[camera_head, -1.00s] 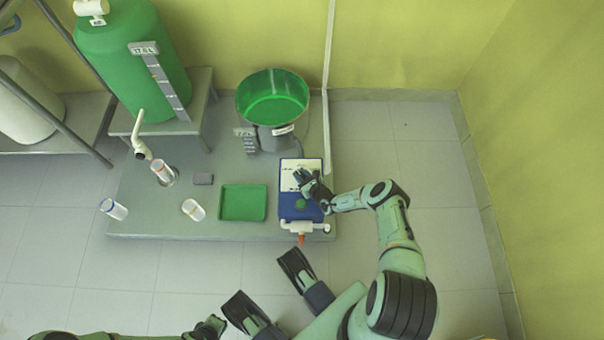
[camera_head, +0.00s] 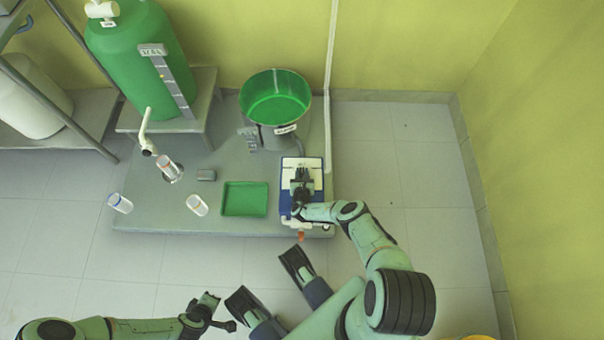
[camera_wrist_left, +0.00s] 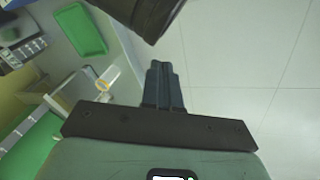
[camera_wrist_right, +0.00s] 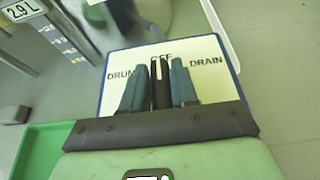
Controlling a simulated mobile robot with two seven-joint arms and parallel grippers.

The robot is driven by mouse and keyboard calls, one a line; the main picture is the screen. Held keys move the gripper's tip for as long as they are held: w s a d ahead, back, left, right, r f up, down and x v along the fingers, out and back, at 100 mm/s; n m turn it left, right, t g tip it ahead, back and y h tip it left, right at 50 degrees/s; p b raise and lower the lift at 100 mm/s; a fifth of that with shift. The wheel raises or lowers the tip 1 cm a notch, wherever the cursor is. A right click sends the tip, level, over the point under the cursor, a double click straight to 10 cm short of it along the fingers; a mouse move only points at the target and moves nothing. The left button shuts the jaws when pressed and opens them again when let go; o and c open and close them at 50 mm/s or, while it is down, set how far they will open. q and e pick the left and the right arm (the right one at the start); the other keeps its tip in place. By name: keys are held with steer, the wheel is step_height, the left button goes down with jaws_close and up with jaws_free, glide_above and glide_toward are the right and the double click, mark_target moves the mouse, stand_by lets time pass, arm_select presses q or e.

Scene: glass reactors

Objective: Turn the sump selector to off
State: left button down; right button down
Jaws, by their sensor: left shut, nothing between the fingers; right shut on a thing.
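The sump selector (camera_wrist_right: 160,72) is a dark lever with a pale line, on a white panel (camera_wrist_right: 208,78) lettered DRUM, OFF and DRAIN in the right wrist view. The lever points up at the OFF lettering, which its tip partly covers. My right gripper (camera_wrist_right: 158,90) is shut on the lever, one finger on each side. In the head view the right gripper (camera_head: 302,180) hides the selector on the blue-edged panel box (camera_head: 287,203). My left gripper (camera_wrist_left: 163,85) is shut and empty, away from the panel above the floor.
A green tray (camera_head: 244,199) lies left of the panel, and a green-lined round vessel (camera_head: 275,98) stands behind it. A large green tank (camera_head: 135,60) is at the back left. The floor at right is clear.

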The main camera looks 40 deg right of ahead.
stand_by(0.4)
steer(key=c, duration=1)
jaws_free()
arm_select(q)
steer(key=shift+r, duration=0.1)
arm_select(e)
steer(key=shift+o, duration=0.2)
steer(key=shift+s, duration=0.1)
steer(key=p+v, duration=0.6)
steer(key=v, duration=0.6)
steer(key=shift+s+a+r, duration=0.1)
steer(key=shift+s+a, duration=0.05)
steer(key=shift+s+a+r, duration=0.1)
steer(key=shift+s+a, duration=0.15)
steer(key=shift+s, duration=0.1)
arm_select(q)
steer(key=s+d+r+g+h, duration=0.1)
steer(key=s+d+r+g, duration=0.2)
steer(key=s+r, duration=0.4)
steer(key=s+d, duration=0.1)
steer(key=s, duration=0.1)
steer(key=shift+s+d+r+m+h, duration=0.2)
steer(key=shift+s+d+m+h, duration=0.1)
steer(key=shift+s+d+m, duration=0.1)
steer(key=shift+a, duration=0.1)
